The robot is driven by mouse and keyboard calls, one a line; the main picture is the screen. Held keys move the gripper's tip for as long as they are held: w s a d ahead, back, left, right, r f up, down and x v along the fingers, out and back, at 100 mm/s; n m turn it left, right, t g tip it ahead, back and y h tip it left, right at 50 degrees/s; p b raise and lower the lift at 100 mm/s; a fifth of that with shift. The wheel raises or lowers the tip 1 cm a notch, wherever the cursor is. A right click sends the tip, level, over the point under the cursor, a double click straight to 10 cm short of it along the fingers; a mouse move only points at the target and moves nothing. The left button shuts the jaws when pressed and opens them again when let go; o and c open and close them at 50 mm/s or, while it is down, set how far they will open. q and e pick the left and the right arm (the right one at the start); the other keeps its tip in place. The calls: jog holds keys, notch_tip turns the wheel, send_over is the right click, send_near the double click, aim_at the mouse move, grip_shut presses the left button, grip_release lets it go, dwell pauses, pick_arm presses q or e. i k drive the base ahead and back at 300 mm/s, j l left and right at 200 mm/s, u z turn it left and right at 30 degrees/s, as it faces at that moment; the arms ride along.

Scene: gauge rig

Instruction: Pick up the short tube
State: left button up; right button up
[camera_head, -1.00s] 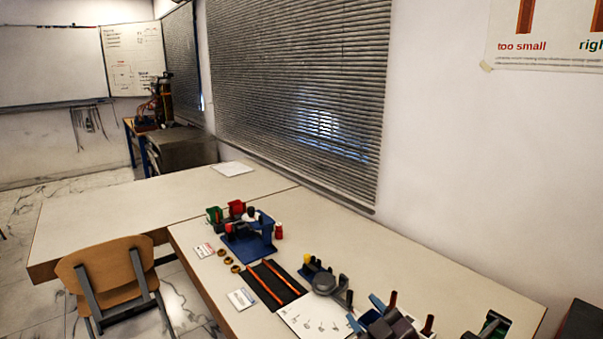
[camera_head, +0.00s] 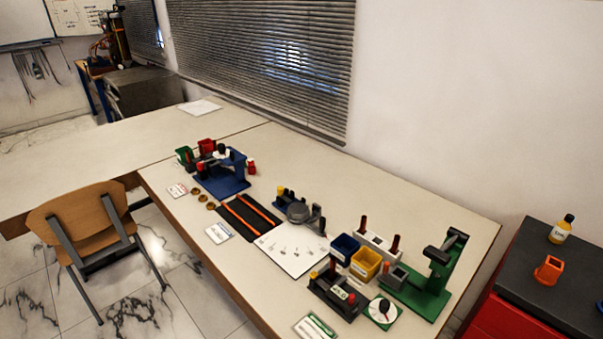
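Two thin orange tubes lie side by side on a black mat (camera_head: 251,216) on the long table. One tube (camera_head: 243,220) is nearer the table's front edge, and the other tube (camera_head: 259,210) lies behind it. They look close in length, and I cannot tell for sure which is the short one. Neither of my grippers is in view.
A blue stand (camera_head: 222,188) is left of the mat, and a white sheet (camera_head: 291,257) and round grey gauge (camera_head: 298,212) are right of it. Blue (camera_head: 344,247) and yellow bins (camera_head: 365,265) and a green stand (camera_head: 425,296) stand farther right. A chair (camera_head: 88,233) is at left.

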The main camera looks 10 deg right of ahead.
aim_at(333, 261)
jog(key=z, duration=0.55)
jog(key=j+z, duration=0.3)
jog(key=i+j+z, duration=0.1)
jog(key=z, duration=0.25)
jog(key=j, duration=1.75)
